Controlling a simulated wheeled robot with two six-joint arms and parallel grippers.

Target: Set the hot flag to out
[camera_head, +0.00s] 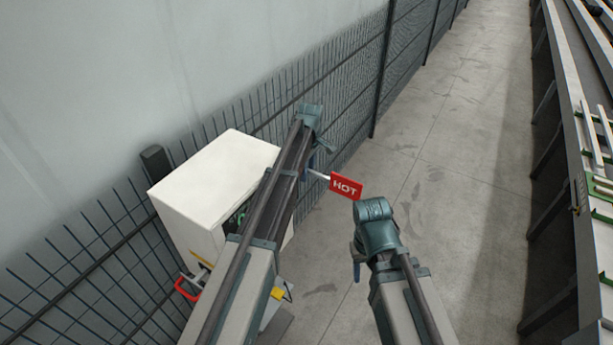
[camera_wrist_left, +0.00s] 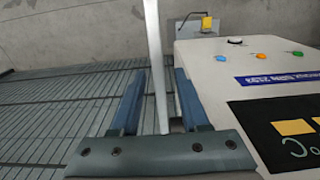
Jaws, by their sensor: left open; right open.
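The hot flag (camera_head: 346,187) is a red plate lettered HOT on a white rod (camera_head: 319,175), to the right of the white cabinet in the head view. The plate sticks out to the right. My left gripper (camera_head: 308,163) is open at the rod, partly hidden by its own arm. In the left wrist view the white rod (camera_wrist_left: 155,50) runs between the two open blue fingers of my left gripper (camera_wrist_left: 160,75), with gaps beside it. The red plate is outside that view. My right gripper (camera_head: 357,270) is open and empty, below the flag, mostly hidden by its wrist.
The white cabinet (camera_head: 215,175) stands by the mesh fence (camera_head: 345,75). Its panel (camera_wrist_left: 230,70) with coloured buttons is close on the right in the left wrist view. A red handle (camera_head: 187,288) is at its lower left. Bare floor (camera_head: 450,180) lies between fence and runout table (camera_head: 575,130).

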